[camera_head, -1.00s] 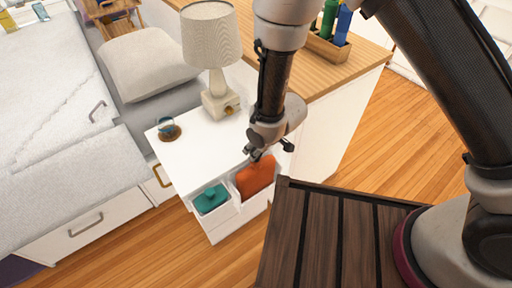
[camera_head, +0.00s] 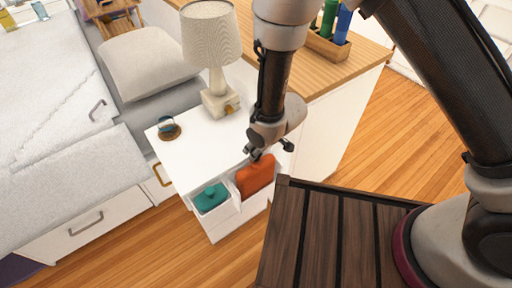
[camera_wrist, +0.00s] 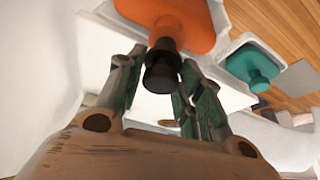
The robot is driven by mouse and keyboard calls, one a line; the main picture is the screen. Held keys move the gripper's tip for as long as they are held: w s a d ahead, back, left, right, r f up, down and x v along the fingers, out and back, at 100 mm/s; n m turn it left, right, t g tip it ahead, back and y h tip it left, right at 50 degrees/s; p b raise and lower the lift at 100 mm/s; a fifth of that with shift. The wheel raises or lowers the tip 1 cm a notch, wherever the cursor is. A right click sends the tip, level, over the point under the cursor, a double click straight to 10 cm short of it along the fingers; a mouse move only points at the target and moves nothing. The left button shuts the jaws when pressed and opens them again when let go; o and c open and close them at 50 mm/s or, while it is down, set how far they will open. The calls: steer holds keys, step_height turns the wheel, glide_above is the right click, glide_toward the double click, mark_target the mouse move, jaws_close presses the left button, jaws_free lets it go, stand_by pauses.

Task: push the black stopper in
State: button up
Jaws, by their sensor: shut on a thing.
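An orange bottle (camera_head: 255,178) with a neck stands in the right part of the open white drawer. Its black stopper (camera_wrist: 162,70) sits at the mouth of the neck in the wrist view; how deep it sits I cannot tell. My gripper (camera_head: 256,154) is above the orange bottle, with its fingers on either side of the stopper, shut on it. In the head view the stopper is hidden by my gripper. The orange bottle also shows at the top of the wrist view (camera_wrist: 190,18).
The white nightstand top (camera_head: 195,150) holds a lamp (camera_head: 211,50) and a small round object (camera_head: 168,128). A wooden counter (camera_head: 325,68) stands behind on the right.

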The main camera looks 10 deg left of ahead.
steer(key=shift+f, duration=1.55)
stand_by(1.8)
steer(key=o, duration=1.3)
steer(key=shift+r, duration=3)
jaws_close()
